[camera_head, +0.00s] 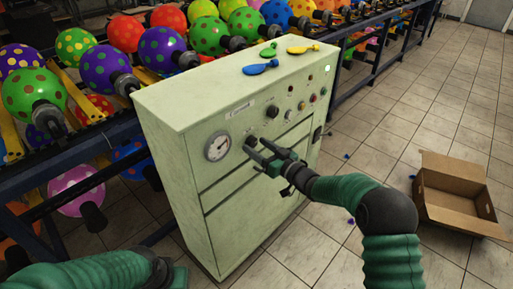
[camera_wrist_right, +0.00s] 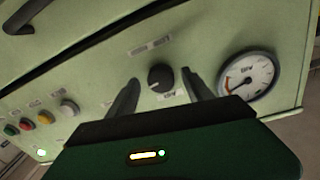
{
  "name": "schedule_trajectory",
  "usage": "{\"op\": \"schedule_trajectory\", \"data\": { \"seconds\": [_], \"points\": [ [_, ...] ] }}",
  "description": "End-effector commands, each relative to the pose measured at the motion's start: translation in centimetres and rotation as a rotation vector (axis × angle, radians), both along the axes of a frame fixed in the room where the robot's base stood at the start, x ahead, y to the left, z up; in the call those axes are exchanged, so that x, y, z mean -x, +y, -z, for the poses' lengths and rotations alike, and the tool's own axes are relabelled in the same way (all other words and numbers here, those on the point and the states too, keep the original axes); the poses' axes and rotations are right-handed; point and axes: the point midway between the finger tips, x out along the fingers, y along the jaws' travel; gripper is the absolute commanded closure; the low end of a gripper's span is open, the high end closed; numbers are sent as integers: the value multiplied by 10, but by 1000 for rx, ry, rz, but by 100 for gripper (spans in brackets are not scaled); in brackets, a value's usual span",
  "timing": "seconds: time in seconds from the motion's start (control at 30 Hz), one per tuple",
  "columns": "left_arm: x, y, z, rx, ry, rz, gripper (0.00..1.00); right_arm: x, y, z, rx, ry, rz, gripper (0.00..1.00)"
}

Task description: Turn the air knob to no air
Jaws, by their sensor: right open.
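The pale green control cabinet (camera_head: 160,118) stands in the middle of the head view. A black knob (camera_wrist_right: 160,77) sits between the two open fingers of my right gripper (camera_wrist_right: 158,95) in the right wrist view, with a gap on each side. In the head view this knob (camera_head: 251,141) is just beyond the fingertips of my right gripper (camera_head: 255,150). A second black knob (camera_head: 272,112) is higher and to the right on the panel. The labels are too blurred to read. My left arm shows at the lower left, with its gripper (camera_head: 178,275) mostly cut off.
A round gauge (camera_head: 218,146) is beside the knob; it also shows in the right wrist view (camera_wrist_right: 247,75). Deflated balloons (camera_head: 260,68) lie on the cabinet top. Racks of dotted balloons (camera_head: 104,68) stand behind. An open cardboard box (camera_head: 455,205) sits on the floor at right.

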Motion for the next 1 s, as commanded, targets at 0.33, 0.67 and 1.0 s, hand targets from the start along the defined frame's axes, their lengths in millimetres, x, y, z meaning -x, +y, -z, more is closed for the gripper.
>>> {"op": "schedule_trajectory", "data": {
  "seconds": [0.33, 0.67, 1.0],
  "points": [
    [0, 0, 1, 0, 0, 0, 64, -6, 6, 0, 0, 1, 0, 41],
    [0, 0, 1, 0, 0, 0, 64, -6, 5, 0, 1, 1, 1, 84],
    [0, 0, 2, 0, 0, 0, 64, -6, 5, 0, 8, -6, 2, 100]
  ]
}}
